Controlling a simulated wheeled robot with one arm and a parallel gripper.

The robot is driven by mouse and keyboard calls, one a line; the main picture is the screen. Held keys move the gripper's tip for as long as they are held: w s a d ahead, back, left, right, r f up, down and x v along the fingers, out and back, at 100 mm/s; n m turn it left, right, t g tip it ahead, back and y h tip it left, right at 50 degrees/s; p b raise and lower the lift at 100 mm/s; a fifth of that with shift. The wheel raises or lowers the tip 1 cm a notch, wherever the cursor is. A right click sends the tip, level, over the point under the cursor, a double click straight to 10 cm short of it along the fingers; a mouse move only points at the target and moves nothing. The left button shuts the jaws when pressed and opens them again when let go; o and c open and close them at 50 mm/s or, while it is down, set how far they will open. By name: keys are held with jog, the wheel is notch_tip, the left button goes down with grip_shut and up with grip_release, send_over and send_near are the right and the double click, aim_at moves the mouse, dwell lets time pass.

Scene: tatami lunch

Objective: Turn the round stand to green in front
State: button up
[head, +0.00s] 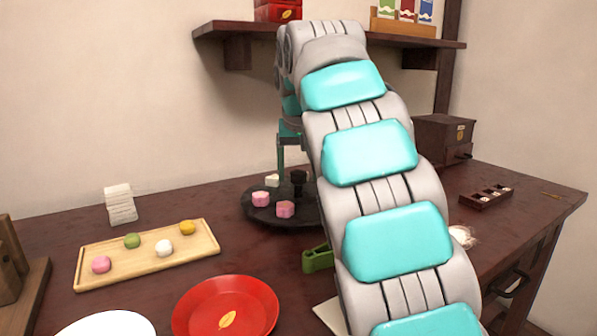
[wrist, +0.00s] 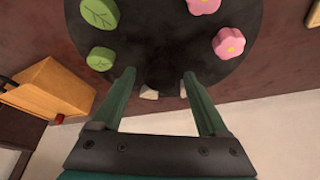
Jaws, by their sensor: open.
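The round stand (head: 262,217) is a dark disc on the table, partly hidden behind my arm. In the head view two pink flower sweets (head: 260,198) sit at its left and front, and a pale piece (head: 273,181) sits farther back. A dark knob (head: 298,177) rises from its middle. In the wrist view two green leaf sweets (wrist: 100,58) lie on the left of the disc (wrist: 150,25) and two pink ones (wrist: 229,43) on the right. My gripper (wrist: 158,78) is open over the stand, with its fingers apart; whether they touch the knob I cannot tell.
A wooden tray (head: 190,259) with several small sweets and a red plate (head: 205,316) are left and in front. A green object (head: 317,259) lies before the stand. A drawer box (head: 437,140) stands right; a wall shelf (head: 218,33) hangs above.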

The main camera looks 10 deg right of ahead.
grip_shut()
dwell(0.5)
dwell(0.8)
